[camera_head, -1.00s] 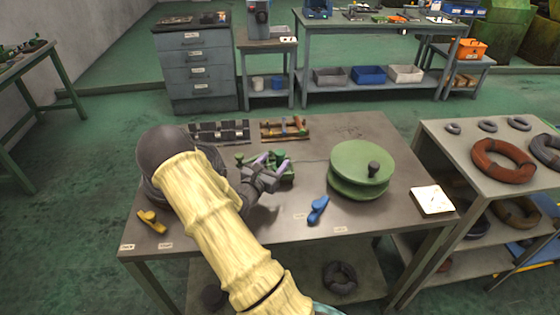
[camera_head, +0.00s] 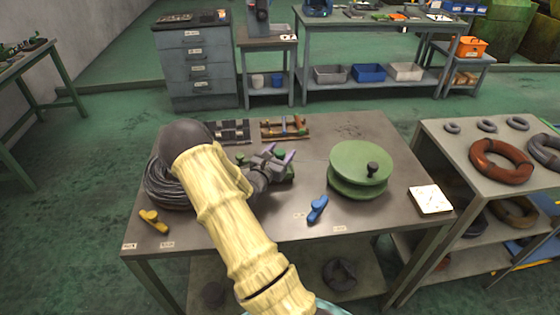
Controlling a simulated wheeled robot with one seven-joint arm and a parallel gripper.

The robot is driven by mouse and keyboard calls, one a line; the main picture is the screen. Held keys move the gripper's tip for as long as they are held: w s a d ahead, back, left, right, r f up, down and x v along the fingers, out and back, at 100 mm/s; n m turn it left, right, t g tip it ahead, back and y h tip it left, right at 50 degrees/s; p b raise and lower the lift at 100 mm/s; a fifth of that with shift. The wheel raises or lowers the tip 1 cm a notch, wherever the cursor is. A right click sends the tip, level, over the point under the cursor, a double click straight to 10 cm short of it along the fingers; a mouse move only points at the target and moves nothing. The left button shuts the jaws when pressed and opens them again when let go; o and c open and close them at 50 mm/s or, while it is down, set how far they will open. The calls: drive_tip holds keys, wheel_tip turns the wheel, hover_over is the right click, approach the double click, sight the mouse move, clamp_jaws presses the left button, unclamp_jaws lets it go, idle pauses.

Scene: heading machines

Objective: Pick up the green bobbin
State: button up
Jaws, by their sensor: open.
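A large green bobbin (camera_head: 345,160), spool-shaped with two wide flanges and a dark knob on top, stands on the right half of the grey workbench (camera_head: 385,218). My gripper (camera_head: 281,154), dark with pale purple fingertips, is open to the left of this spool, with a gap between them. A smaller green object (camera_head: 284,177) is at the gripper, partly hidden by it. Its shape is unclear, and I cannot tell whether the fingers touch it. My arm covers part of the bench's left side.
A blue tool (camera_head: 317,209) lies in front of the spool and a yellow one (camera_head: 152,221) at the front left. A dark wire coil (camera_head: 165,188) sits behind my arm. A white square pad (camera_head: 430,199) lies at the right. Racks of parts (camera_head: 285,127) line the back.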

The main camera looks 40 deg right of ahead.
sight(280, 151)
drive_tip(key=shift+c, duration=0.5)
drive_tip(key=c, duration=1)
drive_tip(key=shift+r, duration=0.1)
wheel_tip(280, 151, up, 10)
drive_tip(key=shift+f+b, duration=0.1)
drive_tip(key=shift+b, duration=0.35)
